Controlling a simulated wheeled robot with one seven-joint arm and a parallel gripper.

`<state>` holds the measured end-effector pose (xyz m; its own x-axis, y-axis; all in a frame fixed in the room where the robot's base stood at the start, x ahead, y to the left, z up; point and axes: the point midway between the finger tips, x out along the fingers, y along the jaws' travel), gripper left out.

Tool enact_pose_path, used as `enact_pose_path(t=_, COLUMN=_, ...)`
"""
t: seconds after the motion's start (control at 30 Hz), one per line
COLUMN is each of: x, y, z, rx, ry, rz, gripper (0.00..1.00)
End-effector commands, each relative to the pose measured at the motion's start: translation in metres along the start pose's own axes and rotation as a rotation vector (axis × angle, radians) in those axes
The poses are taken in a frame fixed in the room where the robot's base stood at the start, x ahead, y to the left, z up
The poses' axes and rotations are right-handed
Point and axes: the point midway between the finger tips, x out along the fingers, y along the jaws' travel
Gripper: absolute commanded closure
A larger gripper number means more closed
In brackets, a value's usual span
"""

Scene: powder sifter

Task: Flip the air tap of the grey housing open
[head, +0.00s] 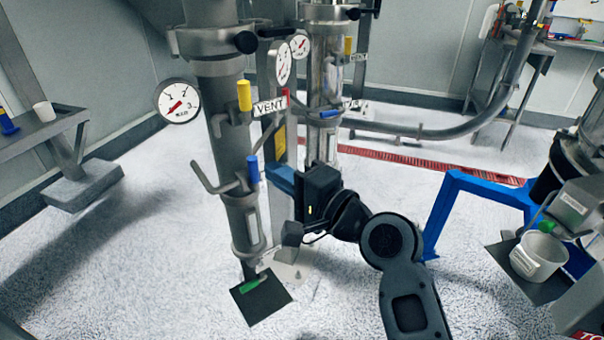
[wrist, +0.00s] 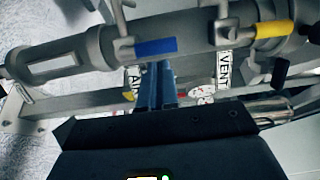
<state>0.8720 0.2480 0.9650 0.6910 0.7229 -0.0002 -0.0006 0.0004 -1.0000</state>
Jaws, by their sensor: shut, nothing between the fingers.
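The grey housing (head: 220,115) is an upright tube; it lies sideways in the wrist view (wrist: 70,55). The air tap's blue handle (head: 253,168) points up along the tube, and in the wrist view the handle (wrist: 155,47) lies along it beside the partly hidden AIR label (wrist: 132,82). The yellow handle (head: 245,96) sits higher, by the VENT label (head: 270,106). My gripper (head: 272,172) is shut and empty, its blue fingers just right of the blue handle. In the wrist view the fingertips (wrist: 158,68) are close by the handle; whether they touch cannot be told.
A second column (head: 326,70) stands behind, with a blue handle (head: 330,114) turned across it. Round gauges (head: 178,101) flank the tubes. A dark plate (head: 261,298) with a green handle lies below. A blue frame (head: 485,187) and a white pot (head: 538,255) are at right.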

Motion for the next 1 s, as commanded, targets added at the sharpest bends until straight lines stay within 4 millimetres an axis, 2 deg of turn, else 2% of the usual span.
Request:
enact_pose_path(t=0.53, x=0.0044, y=0.0000, z=0.0050, rx=-0.004, ry=0.000, rz=0.001, gripper=1.00)
enact_pose_path(t=1.0, x=0.0049, y=-0.0020, z=0.0083, rx=-0.083, ry=0.001, rz=0.016, gripper=1.00)
